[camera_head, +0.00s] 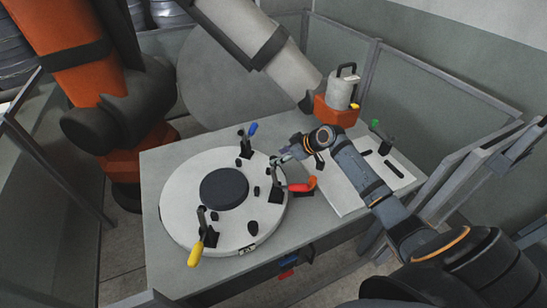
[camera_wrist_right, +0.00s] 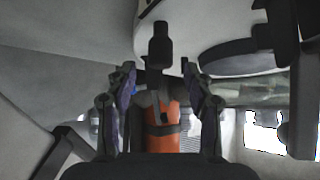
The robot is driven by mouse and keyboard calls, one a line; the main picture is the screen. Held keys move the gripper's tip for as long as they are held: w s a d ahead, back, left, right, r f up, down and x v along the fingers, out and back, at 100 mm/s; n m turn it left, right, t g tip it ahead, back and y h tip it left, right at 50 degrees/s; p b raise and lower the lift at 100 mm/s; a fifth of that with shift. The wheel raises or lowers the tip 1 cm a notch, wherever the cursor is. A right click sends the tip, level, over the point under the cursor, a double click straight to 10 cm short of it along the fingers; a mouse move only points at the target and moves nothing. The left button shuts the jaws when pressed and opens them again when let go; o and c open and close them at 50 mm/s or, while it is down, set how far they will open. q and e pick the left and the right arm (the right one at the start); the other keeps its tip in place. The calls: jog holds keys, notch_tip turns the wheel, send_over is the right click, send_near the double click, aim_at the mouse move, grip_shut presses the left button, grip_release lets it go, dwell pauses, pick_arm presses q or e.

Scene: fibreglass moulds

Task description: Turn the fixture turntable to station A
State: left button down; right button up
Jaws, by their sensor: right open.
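The fixture turntable (camera_head: 178,218) is a round white disc with a dark hub (camera_head: 224,188). Toggle clamps stand on it with a blue handle (camera_head: 252,128), a red-orange handle (camera_head: 302,186) and a yellow handle (camera_head: 195,254). A small marked plate (camera_head: 246,250) sits at its front rim; I cannot read it surely. My right gripper (camera_head: 283,157) is open at the disc's right edge, just above the red-handled clamp. In the right wrist view, my fingers (camera_wrist_right: 158,80) stand apart, with a dark post (camera_wrist_right: 160,45) seen between them. Contact cannot be told. My left gripper is not in view.
The grey table (camera_head: 165,165) carries the turntable. To its right lie a white slotted plate (camera_head: 345,205) and a green-handled clamp (camera_head: 380,132). A red-based canister (camera_head: 340,92) stands behind. An orange-and-grey industrial arm (camera_head: 80,85) rises at left. Grey fence panels (camera_head: 405,95) close the back and right.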

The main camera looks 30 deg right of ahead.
jog(key=x, duration=0.3)
jog(key=shift+w+a+f, duration=0.1)
jog(key=shift+w+f, duration=0.05)
jog(key=shift+f, duration=0.05)
jog(key=shift+w+f, duration=0.1)
jog(key=shift+f, duration=0.1)
jog(key=shift+c, duration=0.3)
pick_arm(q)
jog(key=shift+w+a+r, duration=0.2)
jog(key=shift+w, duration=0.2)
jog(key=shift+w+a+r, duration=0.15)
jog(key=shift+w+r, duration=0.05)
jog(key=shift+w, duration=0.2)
pick_arm(e)
grip_shut()
